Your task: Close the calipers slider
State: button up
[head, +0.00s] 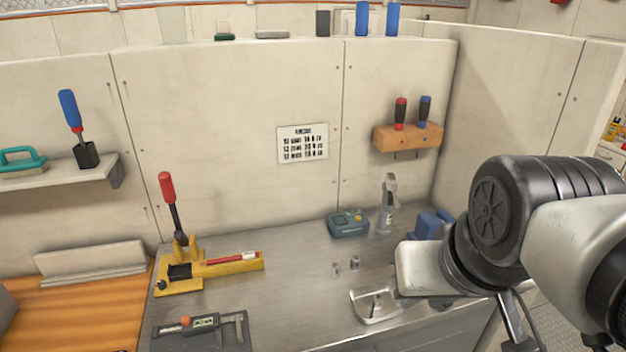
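The calipers (200,332) lie on the metal bench at the bottom left of the head view. They are dark grey, with an orange knob and a small display on the slider (204,322). A gap shows between the slider and the jaw at the right end, so the calipers look open. My gripper (402,298) is over the right part of the bench, well to the right of the calipers and apart from them. Its fingers are small and hard to make out here, so I cannot tell whether it is open or shut.
A yellow tool (215,268) with a red-handled lever stands behind the calipers. A small metal tray (372,318) lies near my gripper. A teal device (347,223) and a grey upright tool (386,205) stand at the back. The bench between calipers and tray looks clear.

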aim_at(201, 323)
jog(key=u, duration=1.45)
jog(key=i+j+z, duration=0.15)
jog(key=j, duration=0.25)
jog(key=i+j+z, duration=0.15)
jog(key=j, duration=0.25)
jog(key=i, duration=0.05)
